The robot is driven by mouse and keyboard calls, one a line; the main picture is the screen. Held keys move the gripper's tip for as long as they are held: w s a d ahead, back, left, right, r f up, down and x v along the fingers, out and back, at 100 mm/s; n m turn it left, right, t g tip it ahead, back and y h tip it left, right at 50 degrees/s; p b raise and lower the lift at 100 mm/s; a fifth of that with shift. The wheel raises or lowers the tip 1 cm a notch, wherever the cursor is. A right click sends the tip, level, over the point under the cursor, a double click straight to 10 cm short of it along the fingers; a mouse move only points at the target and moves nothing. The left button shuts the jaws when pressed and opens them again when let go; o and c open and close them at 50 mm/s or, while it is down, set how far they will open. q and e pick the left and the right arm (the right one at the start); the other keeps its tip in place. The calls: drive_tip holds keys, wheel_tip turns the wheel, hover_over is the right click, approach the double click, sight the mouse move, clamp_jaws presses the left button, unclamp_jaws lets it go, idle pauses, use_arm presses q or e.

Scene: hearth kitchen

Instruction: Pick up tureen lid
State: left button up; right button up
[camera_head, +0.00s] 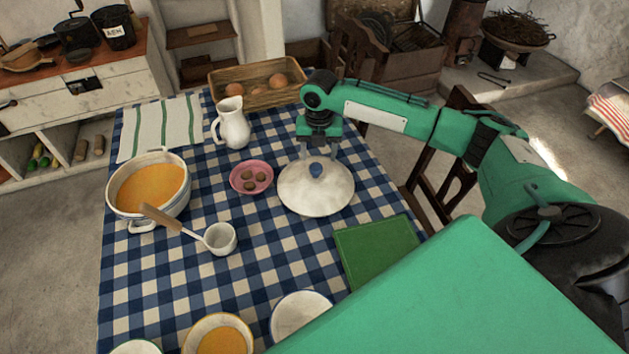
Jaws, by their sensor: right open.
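The tureen lid (308,197) is a round white lid with a small blue knob (316,169) on top. It lies on the blue checked tablecloth near the middle of the table. My right gripper (318,151) points down just behind the knob and is open, its two fingers apart with nothing seen between them. I cannot tell whether a finger touches the lid. The tureen (117,188) stands uncovered at the left, full of orange soup. My left gripper is not in view.
A pink saucer (238,187) with small brown pieces lies left of the lid. A ladle (187,231), white jug (234,127), bread tray (226,76), green book or board (378,250) and several bowls (296,312) surround it. A chair (434,190) stands at the table's right edge.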

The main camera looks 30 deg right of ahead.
sight(316, 166)
drive_tip(key=shift+a+f+p, duration=0.25)
drive_tip(key=shift+f+p, duration=0.05)
drive_tip(key=shift+f, duration=0.75)
wheel_tip(316, 166, down, 4)
drive_tip(key=shift+a+r+p, duration=0.15)
drive_tip(key=shift+p, duration=0.2)
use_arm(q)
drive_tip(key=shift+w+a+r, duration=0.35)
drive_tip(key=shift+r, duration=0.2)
use_arm(e)
drive_tip(key=shift+c, duration=1.1)
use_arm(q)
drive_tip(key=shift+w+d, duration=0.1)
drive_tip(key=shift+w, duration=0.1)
use_arm(e)
clamp_jaws()
